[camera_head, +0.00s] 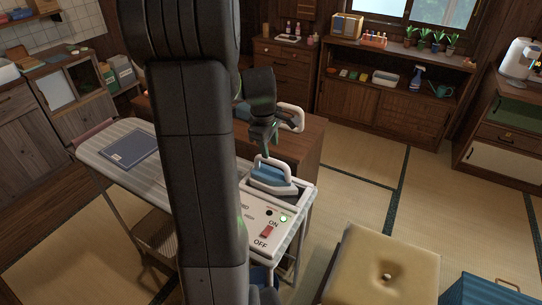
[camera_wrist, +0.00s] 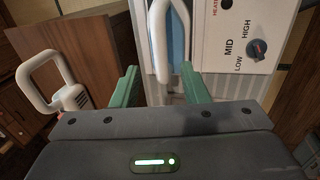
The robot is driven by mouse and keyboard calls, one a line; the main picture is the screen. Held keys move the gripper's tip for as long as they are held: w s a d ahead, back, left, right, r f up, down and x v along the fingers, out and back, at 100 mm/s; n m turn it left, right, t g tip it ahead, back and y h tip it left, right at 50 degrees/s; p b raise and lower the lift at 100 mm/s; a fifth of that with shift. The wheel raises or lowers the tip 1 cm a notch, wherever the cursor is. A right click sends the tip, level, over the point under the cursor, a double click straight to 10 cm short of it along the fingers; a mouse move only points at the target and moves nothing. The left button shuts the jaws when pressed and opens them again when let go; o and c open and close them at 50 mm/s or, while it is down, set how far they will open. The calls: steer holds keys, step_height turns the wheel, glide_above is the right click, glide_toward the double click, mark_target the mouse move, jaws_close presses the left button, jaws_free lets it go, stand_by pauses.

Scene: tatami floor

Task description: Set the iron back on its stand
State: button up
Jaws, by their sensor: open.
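The iron (camera_head: 268,175), blue with a white loop handle, is at the right end of the striped ironing board (camera_head: 118,130), beside the white control panel (camera_head: 250,213). My gripper (camera_head: 265,150) is just above its handle, pointing down. In the wrist view, the open green fingers (camera_wrist: 160,88) stand on either side of the white handle (camera_wrist: 184,30), with gaps visible. The iron's blue body shows partly behind the handle.
A second white-handled appliance (camera_head: 292,117) is on the wooden cabinet (camera_head: 307,143) behind; its handle shows left in the wrist view (camera_wrist: 45,80). A tan stool (camera_head: 375,265) and blue box (camera_head: 490,290) are at front right.

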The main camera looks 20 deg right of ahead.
mark_target(272, 159)
steer(key=shift+s+a+r, duration=0.15)
steer(key=shift+a+r, duration=0.05)
steer(key=shift+r, duration=0.85)
steer(key=shift+s+a+r, duration=0.1)
steer(key=shift+a+r, duration=0.05)
steer(key=shift+r, duration=0.85)
steer(key=f, duration=0.3)
steer(key=w+d+f, duration=0.1)
steer(key=f, duration=0.3)
steer(key=d+f, duration=0.1)
steer(key=f, duration=0.3)
steer(key=shift+w+f, duration=0.2)
steer(key=shift+w, duration=0.15)
steer(key=shift+a+r, duration=0.1)
steer(key=shift+r, duration=0.55)
steer(key=shift+s, duration=0.1)
